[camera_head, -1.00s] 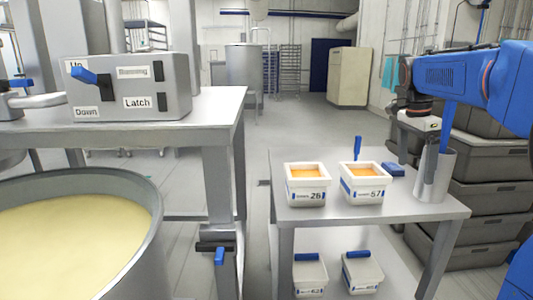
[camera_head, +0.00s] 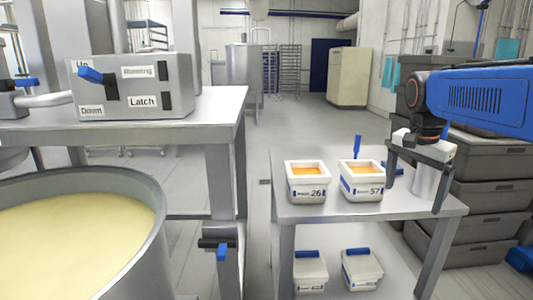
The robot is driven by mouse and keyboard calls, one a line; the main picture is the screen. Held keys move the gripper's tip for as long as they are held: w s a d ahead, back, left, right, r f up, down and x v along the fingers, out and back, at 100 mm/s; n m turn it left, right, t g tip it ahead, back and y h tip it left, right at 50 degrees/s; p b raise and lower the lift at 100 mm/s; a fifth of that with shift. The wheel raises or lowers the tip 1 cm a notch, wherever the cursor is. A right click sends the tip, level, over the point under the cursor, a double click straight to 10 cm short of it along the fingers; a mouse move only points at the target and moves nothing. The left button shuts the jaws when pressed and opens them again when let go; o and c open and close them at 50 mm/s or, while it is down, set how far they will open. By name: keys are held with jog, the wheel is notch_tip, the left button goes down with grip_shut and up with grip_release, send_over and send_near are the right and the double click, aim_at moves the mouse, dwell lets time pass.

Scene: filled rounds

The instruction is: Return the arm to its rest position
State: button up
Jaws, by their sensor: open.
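My arm with its blue forearm reaches in from the right in the head view. My gripper (camera_head: 412,199) points down over the right side of the small steel table (camera_head: 407,213). Its two dark fingers are spread wide and hold nothing that I can see. A steel cylindrical holder (camera_head: 430,180) stands on the table and shows between and behind the fingers. I cannot tell whether the fingers touch it. The top of the holder, and whatever stands in it, is hidden by my gripper.
Two white tubs with orange filling, 26 (camera_head: 307,182) and 57 (camera_head: 362,180), stand left of my gripper. Two lidded tubs are on the lower shelf. Stacked grey crates (camera_head: 490,190) stand at right. A large vat (camera_head: 150,235) and a control box (camera_head: 132,88) are at left.

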jog(key=s+a+f+n+t, duration=0.1)
jog(key=s+a+f+n, duration=0.1)
jog(key=s+f+n, duration=0.2)
jog(key=s+a+f+n+t, duration=0.1)
jog(key=s+a+f+n, duration=0.2)
jog(key=s+f, duration=0.4)
jog(key=s+a+f+n+t+y, duration=0.1)
jog(key=s+a+f+n, duration=0.2)
jog(key=s, duration=0.6)
notch_tip(320, 180, down, 2)
jog(key=shift+s+f+n, duration=0.25)
jog(key=shift+n, duration=0.75)
jog(key=shift+o, duration=0.5)
